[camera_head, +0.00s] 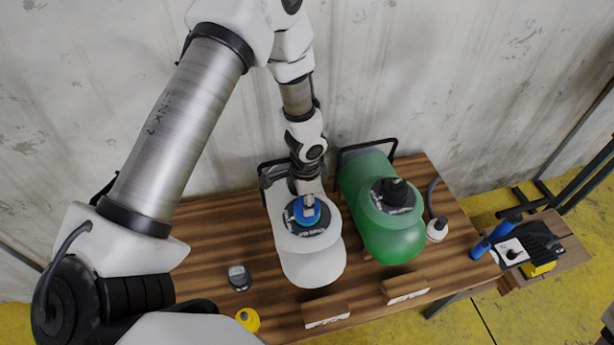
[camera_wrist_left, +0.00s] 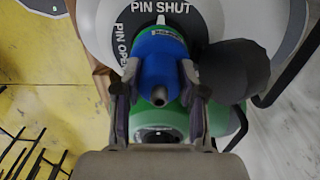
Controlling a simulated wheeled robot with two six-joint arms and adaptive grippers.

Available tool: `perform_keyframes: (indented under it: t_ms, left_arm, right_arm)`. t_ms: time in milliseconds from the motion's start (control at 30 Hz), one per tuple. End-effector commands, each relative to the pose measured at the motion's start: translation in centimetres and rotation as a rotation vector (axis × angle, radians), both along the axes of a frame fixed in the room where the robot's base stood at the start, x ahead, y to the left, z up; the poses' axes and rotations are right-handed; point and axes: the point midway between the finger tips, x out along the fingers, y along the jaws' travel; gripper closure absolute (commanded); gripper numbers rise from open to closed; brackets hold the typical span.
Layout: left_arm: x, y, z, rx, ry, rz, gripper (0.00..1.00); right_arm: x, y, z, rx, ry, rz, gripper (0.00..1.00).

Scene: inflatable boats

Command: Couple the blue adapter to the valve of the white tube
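The white tube (camera_head: 312,262) lies on the wooden table, with a dark round valve plate (camera_head: 322,240) on top. The blue adapter (camera_head: 312,217) is over the middle of this plate. My left gripper (camera_head: 307,203) reaches down to the adapter from above. In the left wrist view the blue adapter (camera_wrist_left: 160,68) sits between the two fingers of my left gripper (camera_wrist_left: 158,80), which appear closed against its sides. A plate lettered "PIN SHUT" and "PIN OPEN" is behind it. The adapter and fingers hide the valve, so I cannot tell whether the adapter is seated. My right gripper is out of view.
A green tube (camera_head: 395,240) with a black-topped valve (camera_head: 394,193) lies close on the right. Wooden blocks (camera_head: 325,313) stand at the front edge, with a gauge (camera_head: 239,277) and a yellow item (camera_head: 248,319) to the left. A side table with blue cylinders stands right.

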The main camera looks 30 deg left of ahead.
Motion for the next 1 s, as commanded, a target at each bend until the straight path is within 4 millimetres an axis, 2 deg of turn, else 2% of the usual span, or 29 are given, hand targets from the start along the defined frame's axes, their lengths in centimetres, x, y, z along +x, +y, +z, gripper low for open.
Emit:
perform_keyframes:
  t_ms: [33, 67, 367, 467, 567, 800, 900, 1000]
  left_arm:
    - [0.1, 0.0, 0.0, 0.000, -0.001, 0.001, 0.37]
    - [0.0, 0.0, 0.0, 0.000, -0.001, 0.001, 0.32]
    - [0.0, 0.0, 0.1, 0.000, 0.000, 0.002, 0.32]
    - [0.0, 0.0, 0.9, 0.001, -0.001, 0.002, 0.32]
    - [0.1, 0.0, 2.8, 0.000, -0.003, 0.002, 0.32]
    - [0.1, 0.0, 9.0, 0.000, -0.005, 0.003, 0.32]
    - [0.1, 0.1, 10.8, 0.000, -0.003, 0.002, 0.32]
    - [0.0, 0.0, 11.8, -0.001, -0.001, 0.002, 0.32]
  right_arm:
    - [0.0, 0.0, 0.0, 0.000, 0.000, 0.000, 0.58]
    - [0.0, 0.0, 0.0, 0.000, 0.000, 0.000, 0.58]
    - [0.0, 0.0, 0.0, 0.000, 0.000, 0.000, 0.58]
    - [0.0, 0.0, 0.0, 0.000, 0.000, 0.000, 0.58]
    - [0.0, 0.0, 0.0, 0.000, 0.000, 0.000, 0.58]
    - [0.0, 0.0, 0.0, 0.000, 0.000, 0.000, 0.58]
    - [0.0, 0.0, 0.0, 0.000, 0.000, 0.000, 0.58]
    - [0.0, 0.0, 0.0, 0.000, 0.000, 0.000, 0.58]
